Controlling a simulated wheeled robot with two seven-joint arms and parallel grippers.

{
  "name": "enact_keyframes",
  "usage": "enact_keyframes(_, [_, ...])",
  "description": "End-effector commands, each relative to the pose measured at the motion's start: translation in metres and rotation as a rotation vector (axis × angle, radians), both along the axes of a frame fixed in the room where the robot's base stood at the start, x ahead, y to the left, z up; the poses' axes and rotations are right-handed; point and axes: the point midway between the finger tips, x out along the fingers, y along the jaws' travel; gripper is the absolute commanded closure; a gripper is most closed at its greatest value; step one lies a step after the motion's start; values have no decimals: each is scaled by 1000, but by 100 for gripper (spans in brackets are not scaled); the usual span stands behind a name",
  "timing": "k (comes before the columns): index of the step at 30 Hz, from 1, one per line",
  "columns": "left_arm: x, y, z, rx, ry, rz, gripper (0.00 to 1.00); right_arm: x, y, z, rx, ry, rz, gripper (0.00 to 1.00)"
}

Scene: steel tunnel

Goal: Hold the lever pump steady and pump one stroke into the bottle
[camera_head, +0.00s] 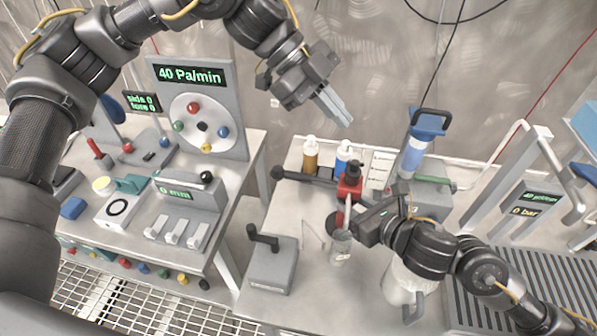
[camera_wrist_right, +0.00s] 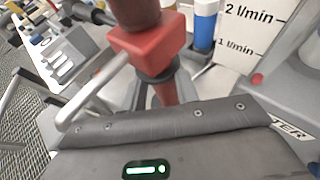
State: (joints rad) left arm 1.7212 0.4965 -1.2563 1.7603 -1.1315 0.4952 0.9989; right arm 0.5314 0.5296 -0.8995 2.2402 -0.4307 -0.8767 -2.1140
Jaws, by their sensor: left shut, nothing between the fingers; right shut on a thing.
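The lever pump (camera_head: 350,187) is red with a dark top and stands upright on the right-hand bench. A dark bar with a round knob (camera_head: 278,172) reaches left from it. My right gripper (camera_head: 350,222) is shut on the pump's lower part. In the right wrist view the red pump block (camera_wrist_right: 150,45) and its bent metal spout (camera_wrist_right: 92,90) stand close in front of the gripper; the grip is partly hidden. The clear bottle (camera_head: 341,247) stands below, next to the right gripper. My left gripper (camera_head: 338,110) is shut and empty, raised above and behind the pump.
Orange and blue-labelled bottles (camera_head: 310,155) stand behind the pump. A grey box with a crank (camera_head: 270,265) is at the bench's front left. A blue-topped cylinder (camera_head: 415,150) stands right. The left bench (camera_head: 225,205) holds panels; a gap separates the benches.

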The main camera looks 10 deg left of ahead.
Motion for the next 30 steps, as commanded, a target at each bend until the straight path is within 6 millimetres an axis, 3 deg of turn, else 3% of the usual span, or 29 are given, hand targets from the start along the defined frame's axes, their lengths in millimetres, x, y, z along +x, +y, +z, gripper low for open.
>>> enact_keyframes(3, [-1, 32, -33, 254, 67, 168, 100, 0, 0, -1, -1, 0, -1, 97])
enact_keyframes(6, [1, 59, -50, 399, 100, 295, 100, 0, 0, -1, -1, 0, -1, 97])
enact_keyframes(12, [3, 91, -63, 541, 124, 444, 100, 0, 0, 0, -1, 1, 0, 97])
enact_keyframes(30, [3, 94, -74, 563, 129, 468, 100, 0, 0, 0, 0, 0, 0, 97])
